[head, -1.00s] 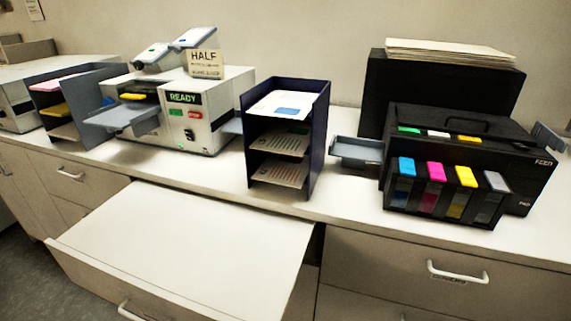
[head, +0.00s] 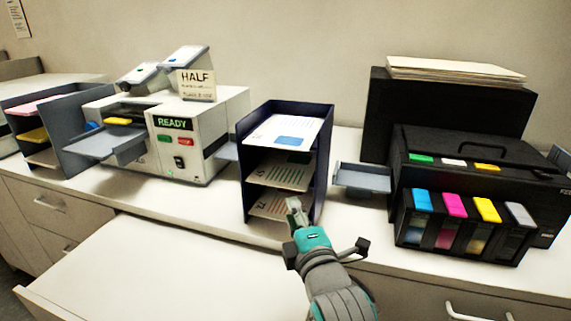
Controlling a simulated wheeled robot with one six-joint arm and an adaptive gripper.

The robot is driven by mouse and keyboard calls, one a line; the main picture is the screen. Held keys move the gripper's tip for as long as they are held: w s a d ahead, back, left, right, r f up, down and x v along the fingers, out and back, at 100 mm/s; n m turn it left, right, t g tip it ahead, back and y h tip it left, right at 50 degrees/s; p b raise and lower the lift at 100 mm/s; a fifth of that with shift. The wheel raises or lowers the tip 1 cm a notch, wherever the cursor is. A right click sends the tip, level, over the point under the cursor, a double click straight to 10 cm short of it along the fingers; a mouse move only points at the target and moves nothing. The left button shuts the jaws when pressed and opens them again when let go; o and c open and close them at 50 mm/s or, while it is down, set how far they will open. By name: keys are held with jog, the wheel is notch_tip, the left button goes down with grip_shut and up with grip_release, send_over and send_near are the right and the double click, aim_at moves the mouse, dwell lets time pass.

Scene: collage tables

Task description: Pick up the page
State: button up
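A dark blue three-level paper rack (head: 323,165) stands on the counter. A page with a blue block (head: 270,128) lies on its top level. Another printed page (head: 280,173) lies on the middle level, and a third page (head: 268,205) on the bottom level. My gripper (head: 292,203) is in front of the rack at the height of the bottom level and covers part of its opening. It is seen from behind, so I cannot tell whether its fingers are open or touch a page.
A white machine reading READY (head: 218,100) with a grey tray (head: 95,143) stands left. A black printer (head: 470,165) with colored cartridges and a side tray (head: 362,178) stands right. A pulled-out white surface (head: 170,270) juts out at the front left.

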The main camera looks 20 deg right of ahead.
aim_at(281, 185)
jog(key=shift+w+d, duration=0.2)
jog(key=shift+w, duration=2.55)
jog(key=shift+w+d, duration=0.2)
jog(key=shift+w, duration=2.55)
grip_shut()
